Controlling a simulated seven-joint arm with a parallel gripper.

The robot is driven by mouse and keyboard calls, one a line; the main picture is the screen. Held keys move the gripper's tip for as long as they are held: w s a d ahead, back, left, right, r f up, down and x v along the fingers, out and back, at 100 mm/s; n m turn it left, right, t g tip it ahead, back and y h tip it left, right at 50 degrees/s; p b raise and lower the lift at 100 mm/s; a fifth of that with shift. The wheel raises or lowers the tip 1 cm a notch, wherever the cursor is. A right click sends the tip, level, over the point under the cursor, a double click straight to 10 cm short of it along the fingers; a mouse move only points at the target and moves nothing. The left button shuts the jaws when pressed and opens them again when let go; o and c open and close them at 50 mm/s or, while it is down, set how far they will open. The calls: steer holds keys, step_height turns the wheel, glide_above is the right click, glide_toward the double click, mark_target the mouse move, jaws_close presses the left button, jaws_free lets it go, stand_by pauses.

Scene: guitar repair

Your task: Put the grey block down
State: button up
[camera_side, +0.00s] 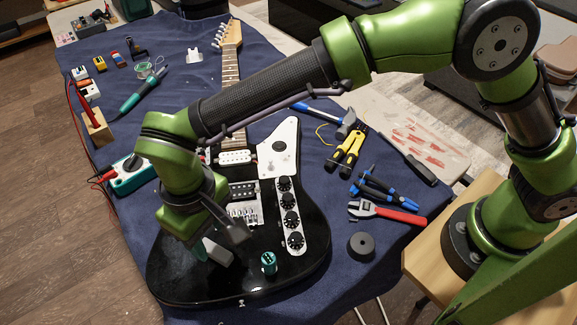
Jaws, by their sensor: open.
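A light grey block (217,251) is at the lower left of the black guitar body (300,262), right under my gripper (214,240). My gripper points down over the body, and its jaws are open. A dark part of the gripper is just above and to the right of the block, and the wrist hides part of the view. I cannot tell whether the block touches a finger or rests flat on the guitar.
A teal cylinder (268,262) stands on the guitar, right of the block. Control knobs (290,219) line a white plate. A teal multimeter (132,174) is at left.

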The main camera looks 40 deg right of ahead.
mark_target(214, 249)
step_height(214, 249, up, 8)
steer(key=w+d+r+m+t+y, duration=0.1)
steer(key=w+d+r+m, duration=0.1)
steer(key=d+r, duration=0.5)
steer(key=w+d+r+m+t+y, duration=0.1)
steer(key=w+d+r, duration=0.1)
steer(key=d, duration=1)
steer(key=s+d+m+t, duration=0.1)
steer(key=s+d, duration=0.2)
steer(key=d, duration=0.3)
steer(key=s+d+f+m+t, duration=0.1)
steer(key=s+d+m+t, duration=0.1)
steer(key=d, duration=0.4)
steer(key=s+d+m+t, duration=0.2)
steer(key=s+d, duration=0.2)
steer(key=d, duration=0.3)
steer(key=shift+s+f, duration=0.3)
steer(key=shift+s, duration=0.05)
